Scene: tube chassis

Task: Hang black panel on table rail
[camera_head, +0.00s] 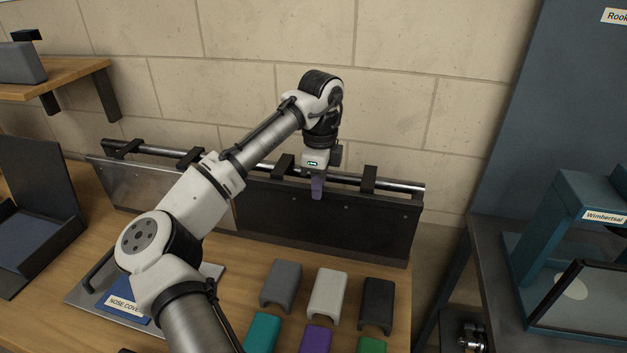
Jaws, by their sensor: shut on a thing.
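The black panel (385,225) is upright at the rear edge of the wooden table, under the right part of the table rail (404,187). Its two black hooks (369,179) are at the rail and look to lie over it; whether they bear on it I cannot tell. My gripper (317,188) points down and is shut on the panel's top edge between the two hooks. One purple-grey finger shows in front of the panel; the other finger is hidden behind it.
A grey panel (150,185) hangs on the rail's left part, partly behind my arm. Several coloured covers (327,290) stand on the table in front. A blue tray labelled "NOSE COVER" (125,305) is at left. A dark bench (490,260) stands at right.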

